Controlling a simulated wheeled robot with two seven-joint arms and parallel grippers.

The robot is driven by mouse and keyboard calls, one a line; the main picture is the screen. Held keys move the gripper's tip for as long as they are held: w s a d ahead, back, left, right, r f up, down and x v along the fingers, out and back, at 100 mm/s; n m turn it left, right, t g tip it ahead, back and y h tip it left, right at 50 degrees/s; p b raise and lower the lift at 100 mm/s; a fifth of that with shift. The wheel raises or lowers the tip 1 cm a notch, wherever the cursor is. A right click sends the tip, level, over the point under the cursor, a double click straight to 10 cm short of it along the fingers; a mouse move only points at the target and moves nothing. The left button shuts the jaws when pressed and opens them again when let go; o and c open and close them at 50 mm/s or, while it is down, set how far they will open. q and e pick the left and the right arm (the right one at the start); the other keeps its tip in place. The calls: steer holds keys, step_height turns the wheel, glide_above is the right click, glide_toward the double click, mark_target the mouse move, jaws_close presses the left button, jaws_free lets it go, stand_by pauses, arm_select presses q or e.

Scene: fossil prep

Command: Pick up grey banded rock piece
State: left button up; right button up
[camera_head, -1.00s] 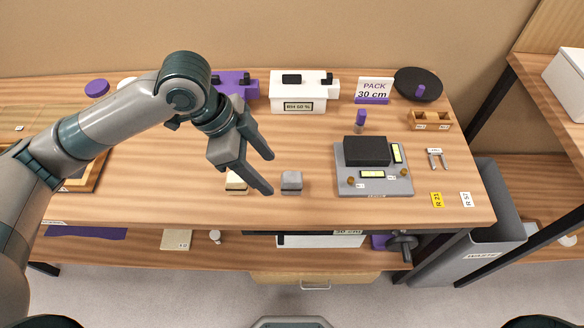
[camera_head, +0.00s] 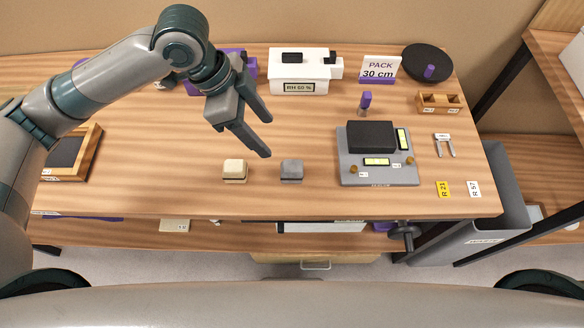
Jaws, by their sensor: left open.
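My right gripper is not in view.
A grey device with a black block (camera_head: 378,172) stands right of the grey piece. Behind are a white humidity box (camera_head: 300,85), a PACK sign (camera_head: 380,70), a purple-topped vial (camera_head: 365,101) and a black round dish (camera_head: 427,64). A framed tray (camera_head: 88,150) lies left. Table around both blocks is clear.

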mark_target(290, 166)
arm_select(q)
steer(key=p+x, duration=0.2)
steer(key=x, duration=1)
steer(key=shift+a, duration=0.1)
steer(key=shift+s, duration=0.1)
steer(key=shift+s+d+f+p, duration=0.1)
steer(key=shift+d+f+p, duration=0.1)
steer(key=shift+f+p, duration=0.4)
steer(key=p+x, duration=0.1)
steer(key=x, duration=0.2)
steer(key=shift+s+a, duration=0.1)
steer(key=shift+f, duration=0.45)
steer(key=c, duration=1.4)
steer(key=shift+o, duration=0.2)
steer(key=shift+r, duration=0.2)
